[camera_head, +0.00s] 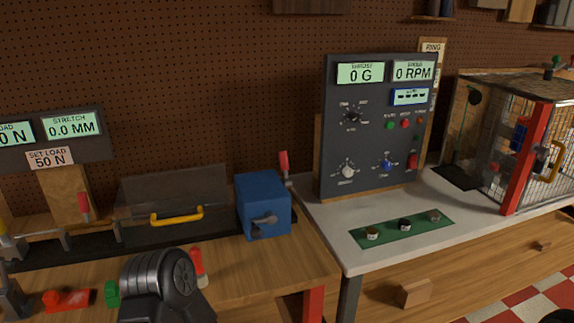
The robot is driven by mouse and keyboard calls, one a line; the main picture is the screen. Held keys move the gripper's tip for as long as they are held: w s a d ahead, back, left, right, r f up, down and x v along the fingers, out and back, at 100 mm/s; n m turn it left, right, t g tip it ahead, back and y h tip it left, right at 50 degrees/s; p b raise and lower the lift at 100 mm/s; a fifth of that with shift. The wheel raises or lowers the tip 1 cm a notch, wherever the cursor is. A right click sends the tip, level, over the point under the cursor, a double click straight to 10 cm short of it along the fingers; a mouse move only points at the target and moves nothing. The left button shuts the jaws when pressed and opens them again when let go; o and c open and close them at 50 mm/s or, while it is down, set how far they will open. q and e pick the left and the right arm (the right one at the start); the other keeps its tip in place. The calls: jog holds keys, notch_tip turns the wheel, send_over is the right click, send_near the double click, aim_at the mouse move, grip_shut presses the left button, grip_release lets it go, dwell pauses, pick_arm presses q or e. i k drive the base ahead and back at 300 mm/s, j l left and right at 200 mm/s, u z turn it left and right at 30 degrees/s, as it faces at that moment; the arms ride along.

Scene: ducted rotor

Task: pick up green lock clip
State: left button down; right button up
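A small green piece (112,293) shows on the wooden bench at the lower left, probably the green lock clip. Its right side is beside or behind a dark ribbed part that looks like one of my arm links, so its full shape is hidden. A red piece (67,300) lies to its left on the bench, apart from it. I see no fingertips of either gripper, and nothing visibly holds the green piece.
A red-and-white upright piece (198,267) stands right of the dark link. Behind are a black rig with a yellow handle (177,216) and a blue box (263,205). A grey table (340,240) with a green mat (400,230) and control panel (378,150) is at right.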

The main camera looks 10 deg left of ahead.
aim_at(112, 292)
jog(key=u, duration=1.75)
